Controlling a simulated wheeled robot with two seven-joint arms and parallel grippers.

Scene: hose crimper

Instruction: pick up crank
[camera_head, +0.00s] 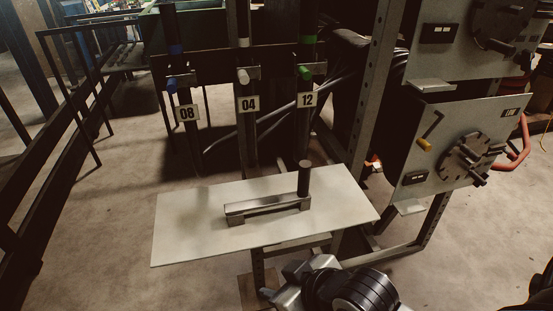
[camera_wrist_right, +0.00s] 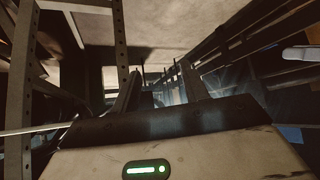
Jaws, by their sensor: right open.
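The crank (camera_head: 262,208) lies on a white tabletop (camera_head: 190,225). It is a grey metal bar with a dark cylindrical handle (camera_head: 304,179) standing upright at its right end. My right gripper (camera_head: 283,284) is in front of the tabletop's near edge, at the bottom of the head view, apart from the crank. In the right wrist view its two fingers (camera_wrist_right: 160,84) are spread with nothing seen between them. I cannot make out the crank in that view. My left gripper is not in view.
Behind the tabletop hang hoses with blue, white and green fittings, above plates marked 08 (camera_head: 186,113), 04 (camera_head: 248,104) and 12 (camera_head: 307,99). A grey machine panel (camera_head: 424,178) with a round die head (camera_head: 470,158) stands at the right. Dark railings run along the left.

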